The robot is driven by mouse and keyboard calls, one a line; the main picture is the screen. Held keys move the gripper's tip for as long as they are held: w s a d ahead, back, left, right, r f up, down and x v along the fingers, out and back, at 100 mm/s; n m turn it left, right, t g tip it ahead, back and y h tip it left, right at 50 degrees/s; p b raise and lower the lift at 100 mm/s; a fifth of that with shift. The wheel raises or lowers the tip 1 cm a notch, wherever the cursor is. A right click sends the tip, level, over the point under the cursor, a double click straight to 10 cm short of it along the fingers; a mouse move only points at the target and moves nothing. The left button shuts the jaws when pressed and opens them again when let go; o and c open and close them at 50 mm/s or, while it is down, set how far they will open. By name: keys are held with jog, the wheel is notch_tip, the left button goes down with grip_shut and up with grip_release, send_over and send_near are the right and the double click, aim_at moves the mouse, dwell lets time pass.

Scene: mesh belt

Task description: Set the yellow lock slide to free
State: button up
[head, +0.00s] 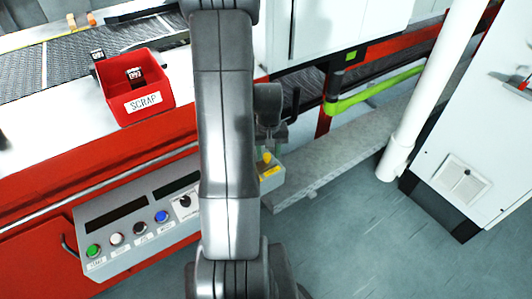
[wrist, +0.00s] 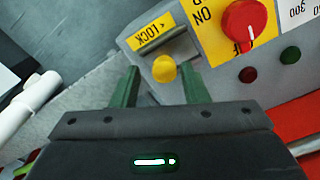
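The yellow lock slide shows in the wrist view as a round yellow knob (wrist: 164,69) on a grey panel. A dark slot lies just above it, beside a yellow label (wrist: 150,31) reading LOCK with an arrow mark. No FREE label is readable. My gripper (wrist: 162,86) is open, its two green fingers apart on either side of and just short of the knob, with no visible contact. In the head view the yellow knob (head: 266,157) shows just right of my arm, which hides much of the panel and gripper.
A red rotary switch (wrist: 245,25) on a yellow plate is right of the knob, with a dark red button (wrist: 248,74) and a green button (wrist: 290,55) nearby. The head view shows a red SCRAP bin (head: 140,101), a button panel (head: 138,232) and a white post (head: 425,95).

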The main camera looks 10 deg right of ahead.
aim_at(268, 155)
dwell(0.3)
notch_tip(268, 155, up, 14)
jog(key=p, duration=0.1)
dwell(0.4)
jog(key=shift+f, duration=0.25)
notch_tip(268, 155, down, 14)
jog(key=shift+s+r+b, duration=0.1)
jog(key=shift+r+b, duration=0.1)
jog(key=shift+b, duration=0.35)
jog(key=shift+s+a, duration=0.25)
jog(key=shift+a, duration=0.7)
